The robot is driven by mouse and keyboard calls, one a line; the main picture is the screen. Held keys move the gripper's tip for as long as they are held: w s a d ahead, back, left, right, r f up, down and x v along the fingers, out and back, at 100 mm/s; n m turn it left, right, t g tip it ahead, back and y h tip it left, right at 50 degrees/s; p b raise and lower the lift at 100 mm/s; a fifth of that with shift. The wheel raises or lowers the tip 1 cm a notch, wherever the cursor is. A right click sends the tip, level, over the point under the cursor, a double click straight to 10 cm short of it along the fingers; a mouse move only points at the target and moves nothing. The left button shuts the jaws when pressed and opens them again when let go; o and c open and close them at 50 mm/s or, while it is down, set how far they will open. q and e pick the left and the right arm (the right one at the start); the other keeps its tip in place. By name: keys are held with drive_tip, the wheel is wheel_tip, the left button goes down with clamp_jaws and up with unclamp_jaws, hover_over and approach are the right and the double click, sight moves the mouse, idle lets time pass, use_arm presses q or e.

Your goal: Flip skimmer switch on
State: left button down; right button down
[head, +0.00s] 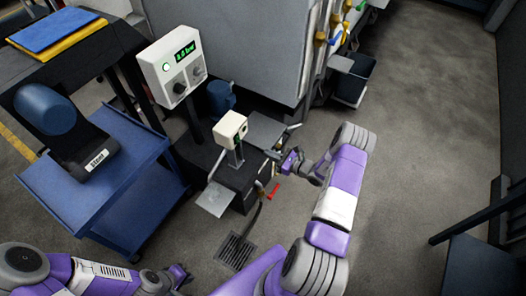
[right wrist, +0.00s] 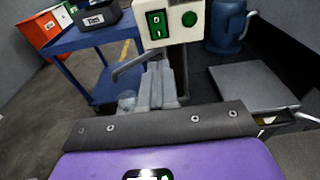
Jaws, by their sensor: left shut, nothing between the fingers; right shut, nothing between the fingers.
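The skimmer switch box (head: 231,127) is a small cream box on a short post above a black tank (head: 235,175). In the right wrist view the box (right wrist: 171,38) shows a green rocker switch (right wrist: 157,24) with a round green lamp (right wrist: 189,18) to its right. I cannot tell which half of the rocker is pressed. My right gripper (head: 284,163) is shut and empty, to the right of and apart from the box; its fingers (right wrist: 162,72) show below the box in the wrist view. My left gripper (head: 180,272) is shut and empty, low in the head view.
A larger control box (head: 172,66) with a green display and knobs stands behind. A blue cart (head: 90,185) is at left. A metal plate (right wrist: 250,86) lies right of the fingers. A red-handled valve (head: 273,191) and floor drain (head: 234,251) are nearby.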

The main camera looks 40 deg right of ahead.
drive_tip(key=b+x, duration=0.2)
drive_tip(key=x, duration=1)
drive_tip(key=shift+a, duration=0.2)
drive_tip(key=shift+w, duration=0.1)
drive_tip(key=shift+w+a+f+y+b, duration=0.1)
drive_tip(key=shift+w+y+b, duration=0.2)
drive_tip(key=shift+b, duration=0.4)
drive_tip(key=shift+s, duration=0.15)
drive_tip(key=s+d+f+p, duration=0.1)
drive_tip(key=s+d, duration=0.4)
drive_tip(key=s, duration=0.8)
drive_tip(key=shift+d+f, duration=0.2)
drive_tip(key=shift+f, duration=0.35)
